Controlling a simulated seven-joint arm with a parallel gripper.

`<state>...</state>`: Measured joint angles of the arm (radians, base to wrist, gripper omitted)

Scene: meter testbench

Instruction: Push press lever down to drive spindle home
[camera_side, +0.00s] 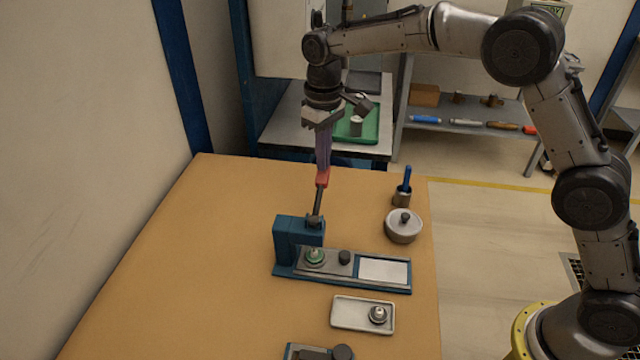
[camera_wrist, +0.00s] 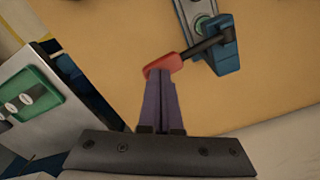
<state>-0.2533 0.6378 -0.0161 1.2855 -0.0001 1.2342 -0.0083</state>
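The press is a blue block (camera_side: 298,238) on a long base at the middle of the table; it also shows at the top of the wrist view (camera_wrist: 228,52). Its dark lever rod (camera_side: 317,204) stands steeply raised and ends in a red handle (camera_side: 322,178), which the wrist view also shows (camera_wrist: 164,66). A green round part (camera_side: 315,257) sits on the base beside the block. My gripper (camera_side: 323,166) points down with its purple fingers together, tips at the red handle (camera_wrist: 159,78). I cannot tell whether they touch it. The spindle cannot be made out clearly.
A dark knob (camera_side: 344,257) and a pale pad (camera_side: 384,271) are on the base. A tray (camera_side: 348,313) with a metal part, a lidded pot (camera_side: 402,230) and a cup (camera_side: 402,198) holding a blue tool stand nearby. The table's left side is clear.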

